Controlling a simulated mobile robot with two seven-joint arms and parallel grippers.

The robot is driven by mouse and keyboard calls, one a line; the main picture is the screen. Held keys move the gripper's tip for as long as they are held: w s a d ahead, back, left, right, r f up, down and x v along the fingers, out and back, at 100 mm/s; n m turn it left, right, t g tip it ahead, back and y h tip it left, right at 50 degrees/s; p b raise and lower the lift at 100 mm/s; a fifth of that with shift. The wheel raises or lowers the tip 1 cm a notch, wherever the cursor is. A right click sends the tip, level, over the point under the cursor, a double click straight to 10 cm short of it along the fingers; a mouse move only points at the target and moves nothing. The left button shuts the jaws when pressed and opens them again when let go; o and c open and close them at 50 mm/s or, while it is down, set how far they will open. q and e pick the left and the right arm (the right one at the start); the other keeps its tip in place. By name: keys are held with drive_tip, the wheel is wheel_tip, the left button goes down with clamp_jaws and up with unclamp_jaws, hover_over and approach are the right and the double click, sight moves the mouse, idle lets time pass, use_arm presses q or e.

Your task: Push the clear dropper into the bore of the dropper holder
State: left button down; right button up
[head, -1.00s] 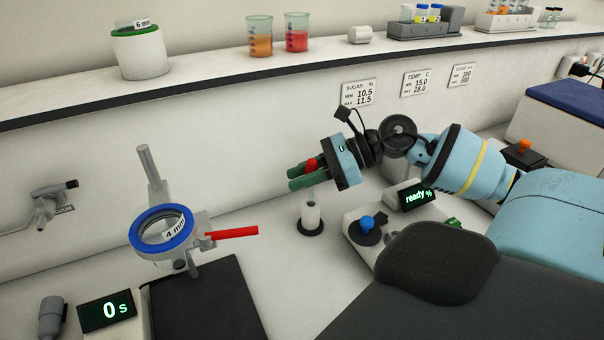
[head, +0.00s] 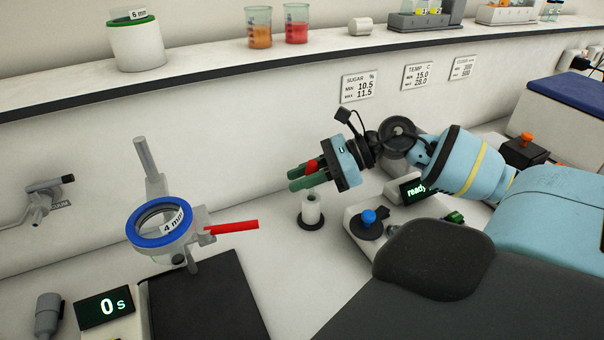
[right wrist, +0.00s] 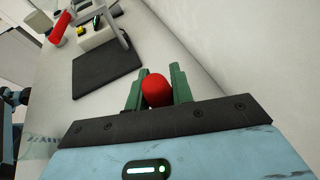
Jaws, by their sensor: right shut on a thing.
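My right gripper (head: 295,178) is shut on the dropper, whose red bulb (head: 311,166) shows between the green fingers. The bulb also shows between the fingers in the right wrist view (right wrist: 156,90). My left gripper is not in view.
A device with a blue knob (head: 368,217) and a "ready" display stands right of the holder. A clamp stand with a blue ring (head: 160,241) and red handle (head: 232,227) stands left, by a black plate (head: 208,300). The shelf (head: 215,58) runs behind. The bench between is clear.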

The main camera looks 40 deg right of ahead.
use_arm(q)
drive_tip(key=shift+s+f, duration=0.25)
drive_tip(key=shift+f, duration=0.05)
use_arm(e)
drive_tip(key=shift+f, duration=0.5)
drive_tip(key=o, duration=0.8)
drive_tip(key=shift+c, duration=0.2)
drive_tip(key=shift+s+d+r, duration=0.2)
drive_tip(key=shift+s+d, duration=0.05)
drive_tip(key=shift+d, duration=0.05)
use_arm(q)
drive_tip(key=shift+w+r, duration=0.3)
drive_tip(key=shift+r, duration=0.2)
use_arm(e)
drive_tip(key=v, duration=0.7)
